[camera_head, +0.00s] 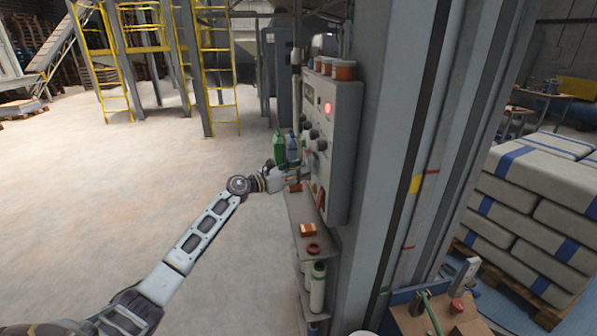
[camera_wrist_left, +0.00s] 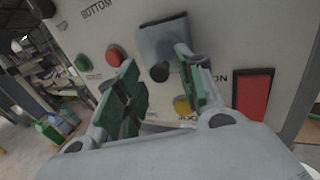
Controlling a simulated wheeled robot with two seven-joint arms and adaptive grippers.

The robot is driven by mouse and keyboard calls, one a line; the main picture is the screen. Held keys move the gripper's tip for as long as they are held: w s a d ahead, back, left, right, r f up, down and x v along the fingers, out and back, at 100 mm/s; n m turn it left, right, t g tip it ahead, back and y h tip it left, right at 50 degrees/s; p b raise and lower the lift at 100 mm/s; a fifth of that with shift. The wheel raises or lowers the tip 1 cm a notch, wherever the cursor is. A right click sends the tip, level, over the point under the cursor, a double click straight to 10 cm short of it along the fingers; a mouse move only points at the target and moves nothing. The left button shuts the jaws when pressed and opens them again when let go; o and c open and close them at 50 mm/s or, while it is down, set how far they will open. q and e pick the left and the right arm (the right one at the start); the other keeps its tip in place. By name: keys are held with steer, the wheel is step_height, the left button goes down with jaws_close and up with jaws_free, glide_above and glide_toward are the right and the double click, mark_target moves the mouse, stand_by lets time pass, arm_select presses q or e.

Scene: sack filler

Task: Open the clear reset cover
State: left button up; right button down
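The clear reset cover (camera_wrist_left: 163,42) is a bluish see-through box on the control panel face in the left wrist view, with a dark round knob (camera_wrist_left: 159,72) at its lower edge. It looks closed against the panel. My left gripper (camera_wrist_left: 157,78) is open, its green-padded fingers on either side of the knob. The right finger overlaps the cover's right edge; I cannot tell whether it touches. In the head view the left gripper (camera_head: 304,172) is at the panel's left face, and the cover cannot be made out there. My right gripper is not in view.
The control panel (camera_head: 345,150) also carries a green button (camera_wrist_left: 82,62), a red button (camera_wrist_left: 115,56), a yellow button (camera_wrist_left: 182,105) and a red switch (camera_wrist_left: 252,94). A narrow shelf (camera_head: 303,212) with small parts lies below. Open floor (camera_head: 100,170) is to the left.

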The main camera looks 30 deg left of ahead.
arm_select(q)
jaws_close()
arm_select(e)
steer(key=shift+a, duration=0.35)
arm_select(q)
steer(key=shift+a, duration=0.1)
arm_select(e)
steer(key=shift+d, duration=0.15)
